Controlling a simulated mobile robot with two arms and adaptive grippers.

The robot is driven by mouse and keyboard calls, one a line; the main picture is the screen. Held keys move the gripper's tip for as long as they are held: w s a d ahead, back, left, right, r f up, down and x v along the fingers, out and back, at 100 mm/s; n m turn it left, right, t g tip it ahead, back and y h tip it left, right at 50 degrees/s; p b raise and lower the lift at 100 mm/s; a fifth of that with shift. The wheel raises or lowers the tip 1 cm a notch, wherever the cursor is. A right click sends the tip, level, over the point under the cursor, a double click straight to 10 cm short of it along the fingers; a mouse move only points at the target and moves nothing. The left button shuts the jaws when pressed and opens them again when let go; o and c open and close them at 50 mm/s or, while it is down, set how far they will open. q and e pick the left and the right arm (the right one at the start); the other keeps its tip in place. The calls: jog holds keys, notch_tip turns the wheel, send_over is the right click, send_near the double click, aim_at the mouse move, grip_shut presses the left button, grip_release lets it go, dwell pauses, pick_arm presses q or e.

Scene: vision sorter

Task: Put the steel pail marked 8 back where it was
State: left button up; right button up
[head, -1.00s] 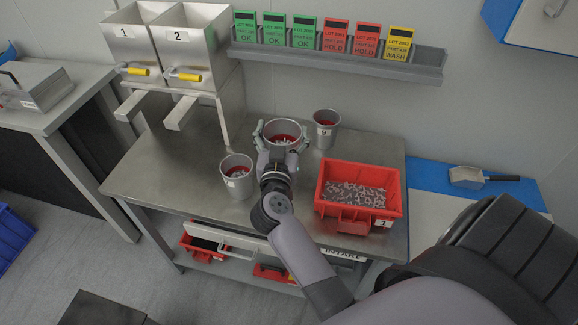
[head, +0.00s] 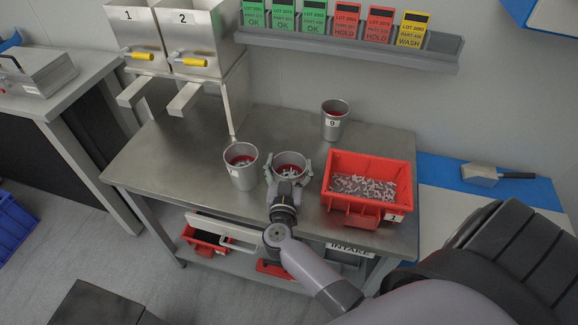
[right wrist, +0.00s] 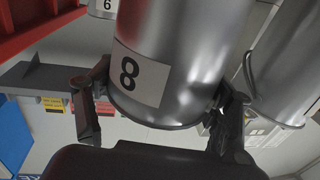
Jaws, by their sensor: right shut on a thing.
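The steel pail marked 8 (head: 290,160) is in my right gripper (head: 289,174), with small metal parts and red showing inside. In the right wrist view its label 8 (right wrist: 138,74) faces the camera and the two fingers (right wrist: 160,110) close around its sides. The pail is upright over the front part of the steel bench (head: 165,165). I cannot tell whether its base touches the bench. My left gripper is not in view.
Another steel pail (head: 242,175) stands close to its left. The pail marked 9 (head: 333,126) stands behind, to the right. A red bin (head: 370,165) of metal parts is just right. Hoppers 1 and 2 (head: 190,40) stand at the back left. The bench behind the held pail is clear.

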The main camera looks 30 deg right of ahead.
jog(key=o, duration=1.9)
jog(key=shift+f, duration=0.1)
jog(key=shift+o, duration=0.2)
jog(key=shift+r, duration=0.2)
jog(key=shift+s+a+f, duration=0.15)
jog(key=shift+s+a, duration=0.1)
jog(key=shift+a, duration=0.05)
jog(key=b+v, duration=0.1)
jog(key=v, duration=1)
jog(key=shift+b, duration=0.35)
jog(key=shift+s, duration=0.1)
